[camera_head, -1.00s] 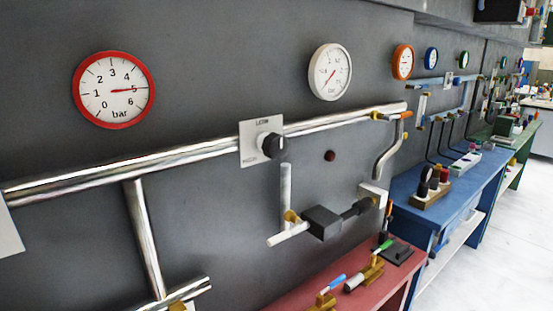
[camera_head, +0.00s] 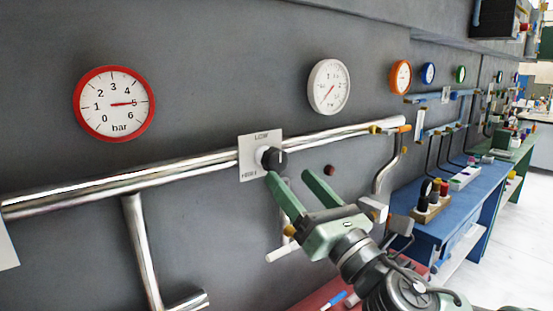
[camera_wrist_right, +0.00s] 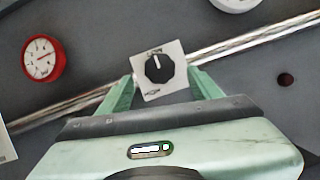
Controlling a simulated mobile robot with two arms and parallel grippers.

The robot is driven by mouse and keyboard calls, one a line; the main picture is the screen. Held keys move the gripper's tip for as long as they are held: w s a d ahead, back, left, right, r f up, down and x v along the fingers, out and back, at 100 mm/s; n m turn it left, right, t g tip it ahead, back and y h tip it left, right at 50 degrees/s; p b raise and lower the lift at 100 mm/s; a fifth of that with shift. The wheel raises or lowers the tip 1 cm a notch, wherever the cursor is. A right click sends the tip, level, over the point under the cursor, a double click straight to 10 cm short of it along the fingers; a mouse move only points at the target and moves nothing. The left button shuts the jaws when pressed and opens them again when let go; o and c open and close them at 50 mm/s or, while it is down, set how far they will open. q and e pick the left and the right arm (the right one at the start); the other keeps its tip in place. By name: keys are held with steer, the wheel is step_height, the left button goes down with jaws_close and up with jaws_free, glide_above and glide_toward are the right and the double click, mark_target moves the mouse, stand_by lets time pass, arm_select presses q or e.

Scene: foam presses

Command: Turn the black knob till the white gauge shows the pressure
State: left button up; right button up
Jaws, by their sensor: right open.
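The black knob (camera_head: 273,158) sits on a white plate (camera_head: 250,160) marked LOW, fixed at the steel pipe. The white gauge (camera_head: 329,86) hangs on the wall above and right of it; its red needle points to the lower left, and its figures are too small to read. In the right wrist view the knob (camera_wrist_right: 159,68) faces me with its white mark near the top. My right gripper (camera_head: 289,176) is open and empty, its fingertips just below and right of the knob. In the wrist view the knob shows between the fingers (camera_wrist_right: 160,82). My left gripper is out of view.
A red-rimmed gauge (camera_head: 114,104) at left points near 5 bar. The steel pipe (camera_head: 180,172) runs along the wall behind the plate. A dark red button (camera_head: 329,170) is right of the knob. A blue bench (camera_head: 425,229) stands further right.

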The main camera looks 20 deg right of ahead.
mark_target(280, 166)
steer(key=p+x, duration=0.2)
steer(key=x, duration=0.4)
steer(key=shift+w+a+r, duration=0.1)
steer(key=shift+w+a, duration=0.05)
steer(key=shift+w, duration=0.2)
steer(key=c, duration=1.4)
